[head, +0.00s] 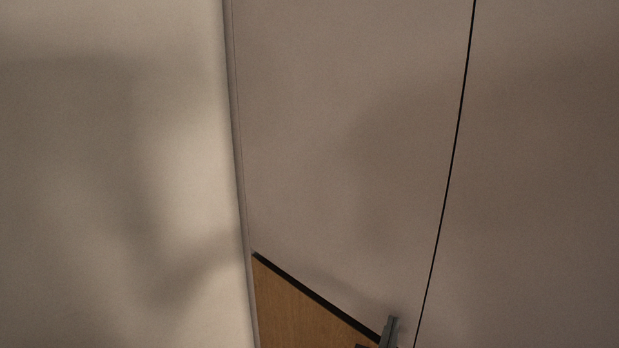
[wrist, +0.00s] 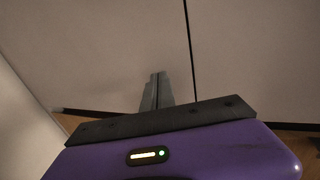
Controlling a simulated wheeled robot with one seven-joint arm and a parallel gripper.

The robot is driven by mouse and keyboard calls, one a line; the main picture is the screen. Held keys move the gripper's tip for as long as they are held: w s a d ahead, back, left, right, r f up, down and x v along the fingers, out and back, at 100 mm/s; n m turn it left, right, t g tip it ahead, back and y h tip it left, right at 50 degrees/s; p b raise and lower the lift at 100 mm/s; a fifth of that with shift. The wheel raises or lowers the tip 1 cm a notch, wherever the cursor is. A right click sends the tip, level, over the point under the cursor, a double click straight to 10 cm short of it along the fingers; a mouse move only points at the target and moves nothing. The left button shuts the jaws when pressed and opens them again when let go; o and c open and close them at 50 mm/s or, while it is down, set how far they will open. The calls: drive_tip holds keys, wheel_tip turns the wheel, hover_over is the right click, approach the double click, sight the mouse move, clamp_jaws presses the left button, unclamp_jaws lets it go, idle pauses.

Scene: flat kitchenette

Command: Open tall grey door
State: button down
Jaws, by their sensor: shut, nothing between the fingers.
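A tall grey door panel (head: 340,150) fills the middle of the head view, with a thin dark seam (head: 450,170) on its right side. It also fills the upper left of the wrist view (wrist: 110,50), and the seam (wrist: 190,45) runs down just right of my fingers. My gripper (head: 392,322) shows only partly at the bottom of the head view, just left of the seam. In the wrist view my gripper (wrist: 157,76) is shut and empty, its fingers pointing at the panels. I cannot tell whether the fingertips touch the panel. No handle is visible.
Another grey panel (head: 550,170) lies right of the seam. A paler upright surface (head: 110,170) fills the left of the head view and its edge hides what is behind. Wooden floor (head: 285,305) shows below a dark strip at the panel's foot.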

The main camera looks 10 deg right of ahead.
drive_tip(key=shift+w+d, duration=0.55)
drive_tip(key=shift+d, duration=0.2)
drive_tip(key=s+a, duration=0.8)
drive_tip(key=a, duration=0.3)
drive_tip(key=shift+s+a, duration=0.1)
drive_tip(key=shift+a, duration=0.05)
idle(0.9)
wheel_tip(320, 180, up, 8)
drive_tip(key=s+a+n+t, duration=0.15)
drive_tip(key=n+t, duration=0.25)
drive_tip(key=n, duration=0.4)
drive_tip(key=s+r+n+t+y, duration=0.2)
drive_tip(key=s+n+t+y, duration=0.3)
drive_tip(key=s+n, duration=0.65)
drive_tip(key=s+d+f+n+g+y, duration=0.2)
drive_tip(key=s+d+f+n+g, duration=0.1)
drive_tip(key=s+n, duration=0.8)
drive_tip(key=s+d+f+n+g+y, duration=0.3)
drive_tip(key=s+f+n+g, duration=0.3)
drive_tip(key=s+n, duration=0.6)
drive_tip(key=shift+s+f, duration=0.15)
drive_tip(key=shift+f, duration=0.7)
